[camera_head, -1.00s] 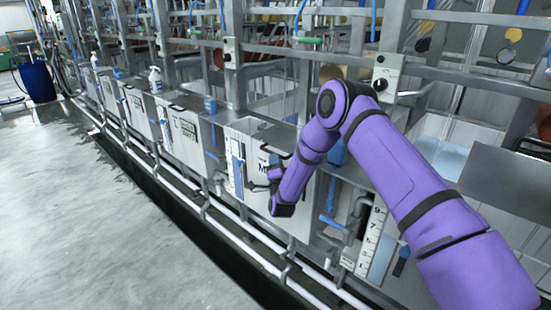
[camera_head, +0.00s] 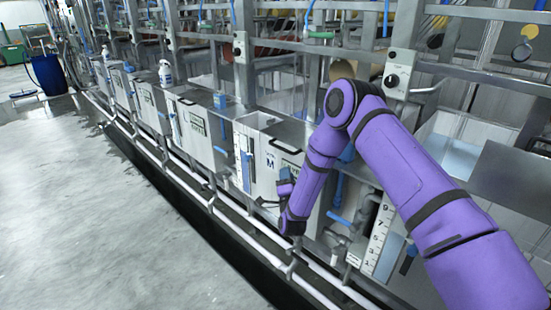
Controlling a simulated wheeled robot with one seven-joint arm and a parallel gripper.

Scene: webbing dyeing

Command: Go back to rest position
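My purple arm reaches in from the right of the head view, bends at a raised elbow, and its forearm points down towards the row of metal tanks. My gripper (camera_head: 284,192) is small and dark at the lower end of the forearm, in front of a metal tank (camera_head: 262,165) with a black handle. The wrist partly hides it, so I cannot make out its fingers or whether it holds anything. I cannot tell whether it touches the tank.
A long row of metal tanks with frames and pipes runs from lower right to upper left. A white bottle (camera_head: 165,73) stands on one tank. A blue barrel (camera_head: 48,75) stands at the far left. The grey floor (camera_head: 95,200) on the left is clear.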

